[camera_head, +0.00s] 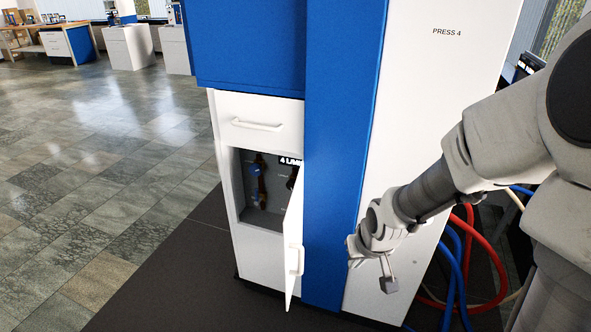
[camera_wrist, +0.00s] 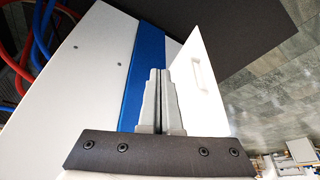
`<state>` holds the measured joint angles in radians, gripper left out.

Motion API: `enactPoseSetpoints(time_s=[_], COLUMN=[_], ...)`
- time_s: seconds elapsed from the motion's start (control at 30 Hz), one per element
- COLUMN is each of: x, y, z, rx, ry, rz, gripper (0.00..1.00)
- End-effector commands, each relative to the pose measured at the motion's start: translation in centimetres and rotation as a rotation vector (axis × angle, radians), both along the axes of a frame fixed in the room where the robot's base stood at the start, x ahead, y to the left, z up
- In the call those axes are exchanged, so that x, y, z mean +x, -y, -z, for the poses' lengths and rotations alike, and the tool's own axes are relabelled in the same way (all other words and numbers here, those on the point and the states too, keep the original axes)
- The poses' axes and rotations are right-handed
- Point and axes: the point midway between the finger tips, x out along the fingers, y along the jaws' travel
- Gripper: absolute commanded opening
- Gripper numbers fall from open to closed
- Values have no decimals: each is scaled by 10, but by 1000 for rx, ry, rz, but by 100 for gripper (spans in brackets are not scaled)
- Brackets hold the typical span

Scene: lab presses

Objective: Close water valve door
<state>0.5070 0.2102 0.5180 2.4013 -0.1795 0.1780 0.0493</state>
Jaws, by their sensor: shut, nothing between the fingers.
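The white water valve door (camera_head: 293,240) stands open on the front of the press, swung outward from its right edge, with a white handle (camera_head: 296,259) on its outer face. Behind it the grey compartment (camera_head: 242,188) shows valves and pipes (camera_head: 259,178); the door hides part of it. In the wrist view the door (camera_wrist: 200,55) rises beyond the fingers, with its handle (camera_wrist: 202,74) to their right. My gripper (camera_head: 371,268) is right of the door, beside the press's white side panel. Its fingers (camera_wrist: 160,72) are shut and empty. I cannot tell whether they touch the door.
A white drawer (camera_head: 260,120) with a handle sits shut above the compartment. The blue column (camera_head: 338,160) stands between door and side panel. Red and blue hoses (camera_head: 470,260) lie at the right. The tiled floor (camera_head: 110,150) at the left is clear.

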Motion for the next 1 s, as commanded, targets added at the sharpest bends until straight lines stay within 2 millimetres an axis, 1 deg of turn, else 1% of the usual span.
enactPoseSetpoints(time_s=[0.03, 0.1, 0.2, 0.3, 0.4, 0.5, 0.63, 0.73, 0.87, 1.0], x=[1, 5, 10, 16, 21, 25, 28, 31, 38, 50], y=[-5, -15, -29, -42, -51, -56, -60, -63, -70, -81], z=[30, 54, 82, 100, 109, 112, 115, 121, 137, 158], rx=[48, 111, 208, 297, 363, 404, 422, 422, 420, 421], ry=[-9, -6, 7, 28, 48, 63, 72, 72, 69, 70], rz=[7, 13, 31, 53, 72, 85, 90, 89, 87, 86], gripper=[0, 0, 0, 0, 0, 0, 0, 0, 0, 0])
